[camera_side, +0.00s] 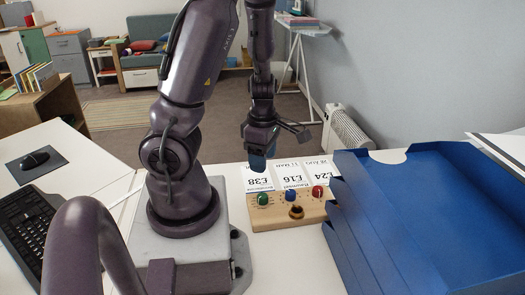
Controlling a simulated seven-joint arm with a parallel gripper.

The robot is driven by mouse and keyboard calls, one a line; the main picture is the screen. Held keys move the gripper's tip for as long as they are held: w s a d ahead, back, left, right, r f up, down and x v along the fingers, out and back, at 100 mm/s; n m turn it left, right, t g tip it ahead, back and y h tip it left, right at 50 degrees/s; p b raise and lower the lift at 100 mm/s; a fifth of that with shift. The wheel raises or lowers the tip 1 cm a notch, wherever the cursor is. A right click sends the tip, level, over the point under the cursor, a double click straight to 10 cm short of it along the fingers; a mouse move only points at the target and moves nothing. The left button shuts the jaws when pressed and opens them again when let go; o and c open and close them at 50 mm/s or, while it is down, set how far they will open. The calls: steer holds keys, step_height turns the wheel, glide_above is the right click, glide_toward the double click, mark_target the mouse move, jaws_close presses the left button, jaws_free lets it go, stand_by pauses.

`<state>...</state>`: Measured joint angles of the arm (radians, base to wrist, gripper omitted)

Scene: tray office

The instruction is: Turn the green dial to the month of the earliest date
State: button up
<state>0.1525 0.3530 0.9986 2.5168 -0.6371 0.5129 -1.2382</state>
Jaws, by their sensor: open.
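A wooden block (275,216) sits on the white desk to the right of my base. On it are a green dial (263,199) at the left, a blue dial (291,195) in the middle and a red dial (318,191) at the right. Behind the block lie papers reading £38 (258,181), £16 (292,179) and £24 (321,173), upside down in this view. "17 MAY" and "28 AUG" seem legible on two; the date on the £38 paper is hidden behind my gripper. My gripper (259,163) is open above that paper, behind the green dial.
Stacked blue trays (420,215) stand close on the right of the block. A keyboard (35,225) and a mouse (34,159) lie at the left. Bare desk shows in front of the block.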

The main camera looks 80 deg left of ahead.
steer(key=shift+r, duration=0.7)
steer(key=w+d+r+m+h, duration=0.1)
steer(key=w+d+r+m, duration=0.3)
steer(key=m, duration=0.6)
steer(key=d+r+m+h, duration=0.1)
steer(key=d+r+m, duration=0.1)
steer(key=d+m, duration=0.6)
steer(key=d+r+m+t+y, duration=0.1)
steer(key=d+r+m+t, duration=0.1)
steer(key=r+m, duration=0.4)
steer(key=s+d+r+m+t+y, duration=0.1)
steer(key=d+r+m+t, duration=0.1)
steer(key=r+m, duration=0.4)
steer(key=shift+d+r+t, duration=0.3)
steer(key=shift+r+t, duration=0.3)
steer(key=shift+t, duration=0.2)
